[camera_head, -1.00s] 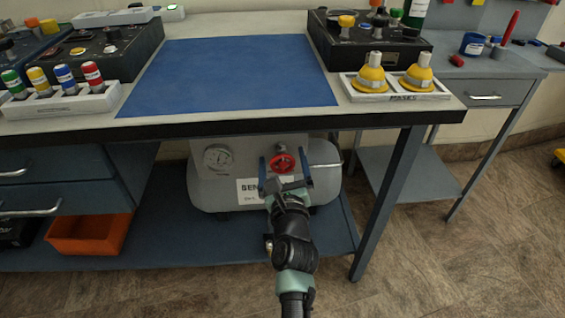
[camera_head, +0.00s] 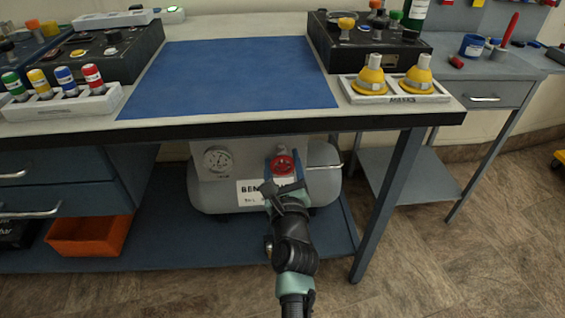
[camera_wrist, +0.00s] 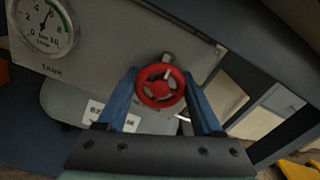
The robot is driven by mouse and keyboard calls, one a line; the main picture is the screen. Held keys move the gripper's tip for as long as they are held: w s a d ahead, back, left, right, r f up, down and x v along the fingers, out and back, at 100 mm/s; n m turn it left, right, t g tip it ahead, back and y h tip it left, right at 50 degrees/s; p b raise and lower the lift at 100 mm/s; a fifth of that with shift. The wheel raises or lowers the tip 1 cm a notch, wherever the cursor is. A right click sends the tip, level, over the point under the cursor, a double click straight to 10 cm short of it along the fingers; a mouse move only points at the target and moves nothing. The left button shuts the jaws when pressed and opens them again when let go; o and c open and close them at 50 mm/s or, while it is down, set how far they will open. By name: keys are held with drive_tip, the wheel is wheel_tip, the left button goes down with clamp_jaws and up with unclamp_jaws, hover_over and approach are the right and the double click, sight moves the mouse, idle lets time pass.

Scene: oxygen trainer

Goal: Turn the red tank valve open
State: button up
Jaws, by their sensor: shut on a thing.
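The red tank valve (camera_head: 282,165) is a round handwheel on the front of the grey tank (camera_head: 325,185) under the bench. It also shows in the wrist view (camera_wrist: 160,86), with its spokes and hub visible. My gripper (camera_head: 284,163) is at the valve, with one blue finger on each side of the wheel's rim. In the wrist view the fingers (camera_wrist: 164,92) are shut on the wheel, which sits between their tips. The wrist looks rolled to one side relative to the tank. The gripper palm covers part of the tank's white label (camera_head: 250,192).
A pressure gauge (camera_head: 217,160) is on the tank left of the valve. The bench top's front edge (camera_head: 240,130) overhangs the tank. A bench leg (camera_head: 388,200) stands to the right. An orange bin (camera_head: 88,236) lies on the lower shelf at left.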

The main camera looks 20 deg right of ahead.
drive_tip(key=n, duration=0.8)
drive_tip(key=shift+n, duration=0.4)
drive_tip(key=n, duration=0.4)
drive_tip(key=shift+n, duration=0.3)
drive_tip(key=n+b, duration=0.1)
drive_tip(key=n, duration=0.3)
drive_tip(key=n+b, duration=0.1)
drive_tip(key=n, duration=0.3)
drive_tip(key=n+b, duration=0.1)
drive_tip(key=n, duration=0.3)
drive_tip(key=shift+n, duration=0.3)
drive_tip(key=n, duration=0.4)
drive_tip(key=shift+b, duration=0.3)
drive_tip(key=shift+n, duration=2.3)
